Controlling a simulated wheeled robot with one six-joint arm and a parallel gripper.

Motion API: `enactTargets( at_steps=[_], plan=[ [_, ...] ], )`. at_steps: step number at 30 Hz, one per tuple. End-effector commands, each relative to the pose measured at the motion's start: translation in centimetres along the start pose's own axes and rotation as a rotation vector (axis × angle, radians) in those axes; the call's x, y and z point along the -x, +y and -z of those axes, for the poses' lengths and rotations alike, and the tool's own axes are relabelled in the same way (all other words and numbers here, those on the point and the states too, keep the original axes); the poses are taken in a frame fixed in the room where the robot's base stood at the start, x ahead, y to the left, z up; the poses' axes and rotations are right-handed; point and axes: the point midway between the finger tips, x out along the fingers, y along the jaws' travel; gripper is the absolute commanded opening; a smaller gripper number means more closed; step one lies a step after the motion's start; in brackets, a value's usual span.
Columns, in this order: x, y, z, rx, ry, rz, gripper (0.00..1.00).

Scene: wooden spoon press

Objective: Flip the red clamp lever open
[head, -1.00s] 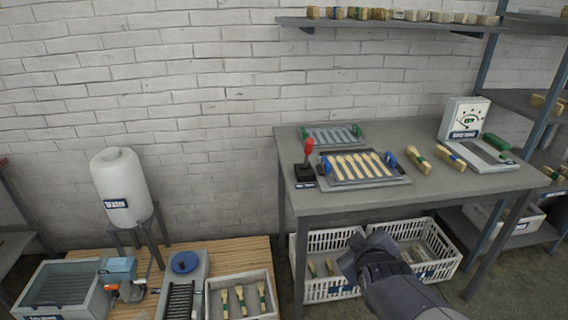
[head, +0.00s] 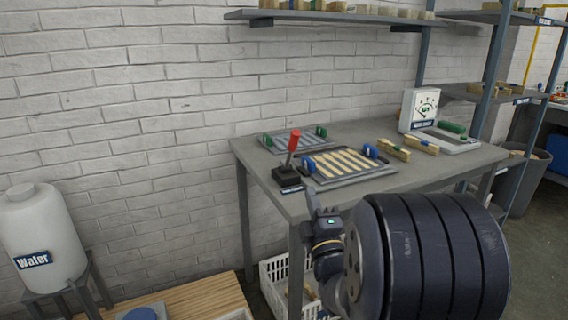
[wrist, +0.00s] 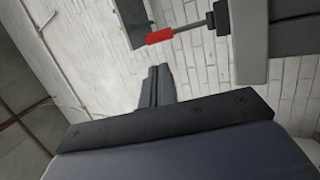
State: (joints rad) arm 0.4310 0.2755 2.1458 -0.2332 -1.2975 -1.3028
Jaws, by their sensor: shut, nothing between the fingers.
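The red clamp lever (head: 293,141) stands upright, tilted slightly right, on its black base (head: 286,177) at the table's left front corner. The wrist view shows its red handle (wrist: 160,37) and grey rod, lying sideways in the upper part of the picture. My gripper (head: 311,201) is in front of the table, below and slightly right of the lever, apart from it. In the wrist view my gripper's fingers (wrist: 155,87) are together and empty, with a gap between them and the red handle.
The grey table (head: 262,172) also holds a press tray with wooden spoons (head: 343,162), an empty mould plate (head: 292,140) and a gauge box (head: 419,109). A white crate (head: 270,285) is under the table. A water tank (head: 42,240) stands at left.

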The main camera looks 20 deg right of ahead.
Motion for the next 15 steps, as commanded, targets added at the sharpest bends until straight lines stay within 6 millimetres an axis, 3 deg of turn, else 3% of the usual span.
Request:
enactTargets(
  at_steps=[15],
  plan=[
    [-0.68,0.05,-0.03,0.007,0.003,-0.01,0.0]
  ],
)
